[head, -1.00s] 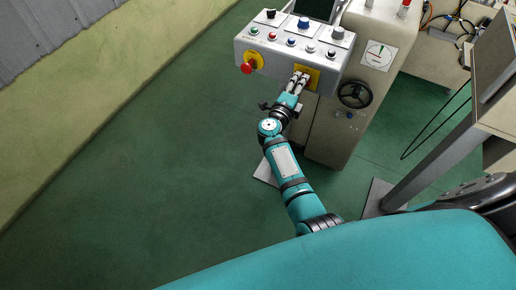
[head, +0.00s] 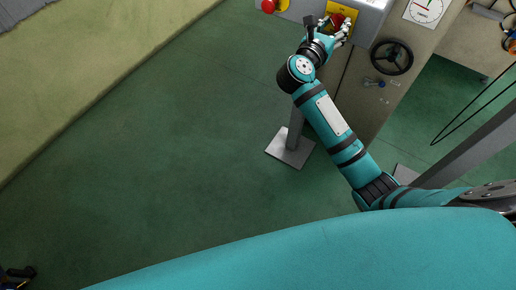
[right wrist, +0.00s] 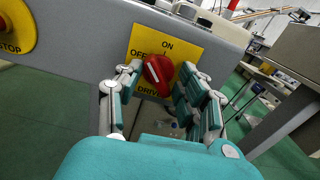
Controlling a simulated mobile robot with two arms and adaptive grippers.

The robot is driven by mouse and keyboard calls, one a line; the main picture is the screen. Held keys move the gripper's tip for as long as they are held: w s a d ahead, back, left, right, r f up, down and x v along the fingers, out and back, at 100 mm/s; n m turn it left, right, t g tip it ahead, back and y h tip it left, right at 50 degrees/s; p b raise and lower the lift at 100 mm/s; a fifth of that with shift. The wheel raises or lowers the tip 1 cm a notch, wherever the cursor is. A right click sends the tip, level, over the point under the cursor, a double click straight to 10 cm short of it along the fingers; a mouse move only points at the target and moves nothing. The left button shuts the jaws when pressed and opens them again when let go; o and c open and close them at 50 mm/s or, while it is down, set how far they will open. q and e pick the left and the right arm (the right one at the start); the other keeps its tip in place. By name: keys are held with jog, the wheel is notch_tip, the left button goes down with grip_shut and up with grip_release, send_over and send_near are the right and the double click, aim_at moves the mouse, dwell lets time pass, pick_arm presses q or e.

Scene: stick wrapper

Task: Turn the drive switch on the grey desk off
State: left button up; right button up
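The drive switch is a red rotary knob (right wrist: 157,72) on a yellow plate (right wrist: 189,52) marked OFF, ON and DRIVE, on the front of the grey desk (right wrist: 85,58). ON is at the top and OFF at the upper left. The knob's exact pointing direction is hard to read. My right gripper (right wrist: 160,80) is open, with its fingers on either side of the knob. The left finger is very close to it; I cannot tell if it touches. In the head view the right gripper (head: 337,28) is at the yellow plate. My left gripper is not in view.
A red stop button (right wrist: 8,24) on yellow sits left of the switch. A black handwheel (head: 392,57) and a dial (head: 428,10) are on the cabinet to the right.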

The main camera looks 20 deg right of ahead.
jog(key=v, duration=1.8)
jog(key=w+a+f+n+t+y+p, duration=0.2)
jog(key=w+a+f+n+t+y, duration=0.15)
jog(key=f+n, duration=0.45)
jog(key=w+a+f+n+t+y+p, duration=0.2)
jog(key=f+n+t+y, duration=0.15)
jog(key=n, duration=0.85)
pick_arm(q)
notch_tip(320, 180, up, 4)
jog(key=shift+p, duration=0.5)
pick_arm(e)
jog(key=s+a+f+n+g+y, duration=0.1)
jog(key=s+a+f+n+y, duration=0.1)
jog(key=f+n, duration=0.4)
jog(key=s+a+f+n+g+y, duration=0.1)
jog(key=f+n+y, duration=0.3)
jog(key=f, duration=0.7)
jog(key=s+a+n, duration=0.1)
jog(key=n, duration=0.1)
jog(key=shift+s+f+n+y, duration=0.15)
jog(key=shift+f+n+y, duration=0.1)
jog(key=shift+n+y, duration=0.15)
